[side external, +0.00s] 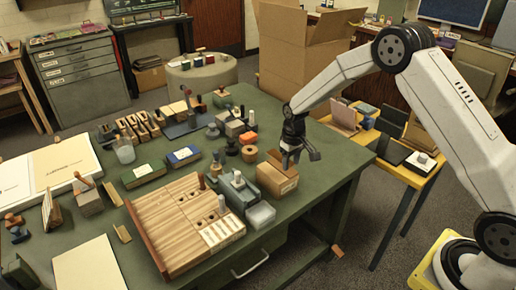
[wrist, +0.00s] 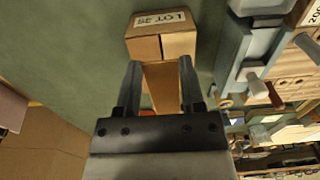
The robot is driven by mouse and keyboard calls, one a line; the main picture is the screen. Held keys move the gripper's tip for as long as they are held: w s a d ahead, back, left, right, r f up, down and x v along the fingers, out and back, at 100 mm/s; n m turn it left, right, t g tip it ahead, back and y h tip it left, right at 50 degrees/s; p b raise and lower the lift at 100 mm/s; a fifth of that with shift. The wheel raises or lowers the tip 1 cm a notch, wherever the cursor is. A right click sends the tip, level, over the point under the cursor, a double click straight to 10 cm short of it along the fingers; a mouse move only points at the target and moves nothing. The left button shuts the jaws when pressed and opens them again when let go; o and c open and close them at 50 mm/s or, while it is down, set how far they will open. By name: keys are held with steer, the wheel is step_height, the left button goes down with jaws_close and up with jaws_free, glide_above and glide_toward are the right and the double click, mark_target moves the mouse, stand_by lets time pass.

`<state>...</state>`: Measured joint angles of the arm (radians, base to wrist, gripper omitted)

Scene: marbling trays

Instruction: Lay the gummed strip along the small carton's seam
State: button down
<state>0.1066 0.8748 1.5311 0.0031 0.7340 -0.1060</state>
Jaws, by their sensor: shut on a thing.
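The small carton (side external: 277,182) is a brown box near the right edge of the green table. My gripper (side external: 291,158) is just above the carton in the side view. In the wrist view my gripper (wrist: 160,70) has its fingers on either side of a flat tan piece, which looks like the gummed strip (wrist: 162,88). The strip's far end is close to the carton's near face; I cannot tell whether they touch. The strip is not distinct in the side view.
A slatted wooden board (side external: 165,222) lies farther left. A wooden spool (side external: 249,153) stands behind the carton. Bare green table (side external: 335,160) lies to its right.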

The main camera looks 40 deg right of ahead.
mark_target(288, 174)
steer(key=shift+w+f, duration=0.35)
steer(key=shift+f, duration=0.1)
steer(key=shift+w+f, duration=0.15)
steer(key=shift+f, duration=0.05)
steer(key=shift+w+f, duration=0.1)
steer(key=shift+f, duration=1.5)
steer(key=shift+f, duration=0.7)
steer(key=shift+c, duration=1)
jaws_free()
steer(key=shift+d+r, duration=0.1)
steer(key=shift+r, duration=6.6)
